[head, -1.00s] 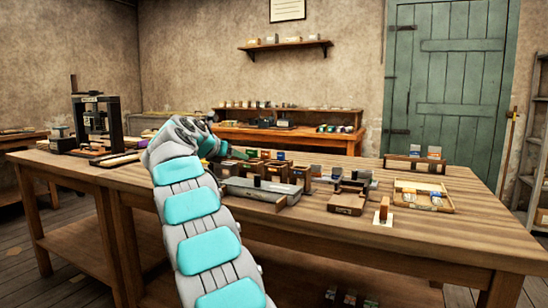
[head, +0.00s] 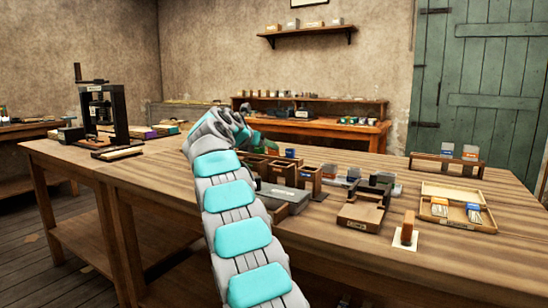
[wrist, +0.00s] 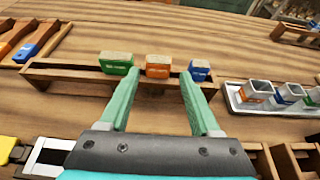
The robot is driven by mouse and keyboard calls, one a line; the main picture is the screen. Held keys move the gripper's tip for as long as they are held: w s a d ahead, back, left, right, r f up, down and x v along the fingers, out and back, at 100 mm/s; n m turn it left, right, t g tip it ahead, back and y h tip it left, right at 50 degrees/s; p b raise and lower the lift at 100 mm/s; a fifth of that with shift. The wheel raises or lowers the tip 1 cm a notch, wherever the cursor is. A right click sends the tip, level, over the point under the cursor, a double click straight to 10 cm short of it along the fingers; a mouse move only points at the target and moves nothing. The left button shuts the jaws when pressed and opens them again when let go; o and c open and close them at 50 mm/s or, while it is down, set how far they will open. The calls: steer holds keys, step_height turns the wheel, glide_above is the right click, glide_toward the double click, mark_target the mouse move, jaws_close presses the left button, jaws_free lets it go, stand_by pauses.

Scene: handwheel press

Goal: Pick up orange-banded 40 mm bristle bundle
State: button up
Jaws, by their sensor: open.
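The orange-banded bristle bundle (wrist: 158,67) stands in the wrist view as the middle one of three in a wooden rack (wrist: 65,78). A green-banded bundle (wrist: 116,64) is on its left and a blue-banded one (wrist: 199,71) on its right. My gripper (wrist: 160,76) is open and empty, its green fingers pointing toward the rack. The orange-banded bundle appears between the fingertips in the picture; I cannot tell how far beyond them it is. In the head view my arm hides most of the gripper, and I cannot make out the orange-banded bundle in the rack.
A light tray (wrist: 240,104) with banded metal cups stands right of the rack. A shallow tray (head: 455,223) with orange and blue items lies at the table's right. The press (head: 101,112) stands at the left. Wooden boxes (head: 308,178) crowd the middle.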

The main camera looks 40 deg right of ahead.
mark_target(271, 156)
steer(key=shift+r+p+x, duration=0.2)
steer(key=shift+p+x, duration=0.15)
steer(key=shift+x, duration=2.05)
steer(key=shift+w, duration=0.15)
jaws_close()
